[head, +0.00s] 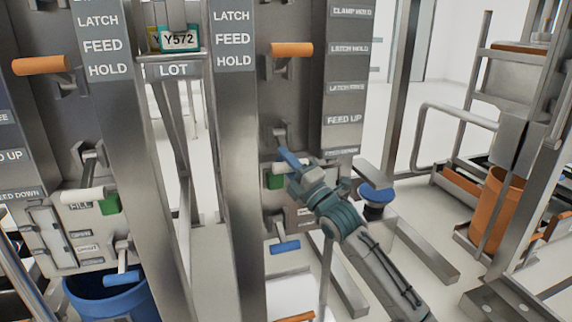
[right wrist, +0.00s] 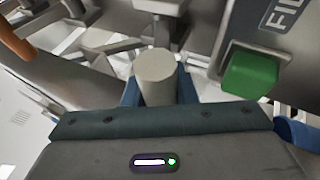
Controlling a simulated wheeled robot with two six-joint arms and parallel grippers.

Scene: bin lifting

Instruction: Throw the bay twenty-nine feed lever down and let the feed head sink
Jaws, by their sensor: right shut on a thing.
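My right gripper (head: 289,160) reaches into the right-hand bay in the head view. In the right wrist view its blue fingers (right wrist: 158,98) are shut on a pale grey cylindrical handle (right wrist: 155,70), which seems to be the feed lever's grip. No bay number or feed head can be made out. My left gripper is out of view.
An orange handle (head: 291,49) is above the gripper and a blue handle (head: 285,247) below it. A green block (right wrist: 250,73) sits close to the right of the held handle in the wrist view. The left bay has a similar pale handle (head: 82,196) and a blue bin (head: 112,298).

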